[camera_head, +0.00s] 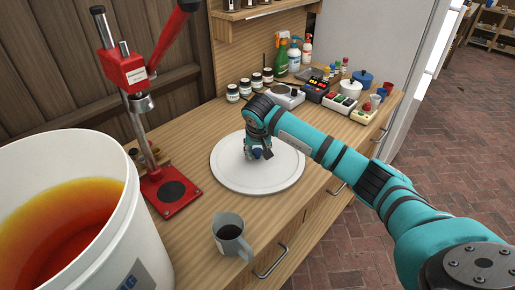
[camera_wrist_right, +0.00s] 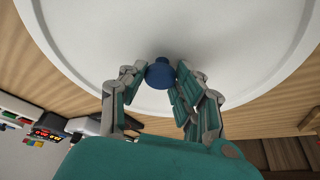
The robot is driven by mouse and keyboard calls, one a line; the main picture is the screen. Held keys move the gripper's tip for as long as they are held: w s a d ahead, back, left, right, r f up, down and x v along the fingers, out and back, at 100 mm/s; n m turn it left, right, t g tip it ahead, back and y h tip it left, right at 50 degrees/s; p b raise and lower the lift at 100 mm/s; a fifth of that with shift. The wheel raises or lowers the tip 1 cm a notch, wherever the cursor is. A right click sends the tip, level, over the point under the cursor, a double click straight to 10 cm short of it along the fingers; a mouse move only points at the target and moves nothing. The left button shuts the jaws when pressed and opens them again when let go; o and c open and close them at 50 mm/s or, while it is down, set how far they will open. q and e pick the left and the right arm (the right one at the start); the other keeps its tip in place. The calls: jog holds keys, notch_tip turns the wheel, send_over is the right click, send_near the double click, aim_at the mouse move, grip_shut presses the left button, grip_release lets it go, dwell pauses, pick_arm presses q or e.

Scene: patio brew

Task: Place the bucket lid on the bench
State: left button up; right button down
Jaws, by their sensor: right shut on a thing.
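The round white bucket lid (camera_head: 230,178) is flat at the bench top (camera_head: 195,235), between the red press and the drawers' edge. I cannot tell for sure whether it rests fully on the wood. My right gripper (camera_head: 258,153) is over the lid's middle, shut on its small blue knob. The right wrist view shows the two fingers (camera_wrist_right: 160,85) around the blue knob, with the lid (camera_wrist_right: 90,40) filling the upper part. The white bucket (camera_head: 120,215) stands open at the lower left, holding amber liquid. My left gripper is not in view.
A red bench press (camera_head: 172,190) stands left of the lid. A grey jug of dark liquid (camera_head: 231,238) stands close in front of it. Small jars (camera_head: 245,88), a scale (camera_head: 285,96), spray bottles (camera_head: 294,55) and coloured devices (camera_head: 340,103) line the back and right.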

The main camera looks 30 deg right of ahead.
jog(key=c, duration=1)
grip_release()
jog(key=shift+o, duration=0.2)
jog(key=shift+r, duration=0.1)
jog(key=b+v, duration=0.1)
jog(key=v, duration=1.1)
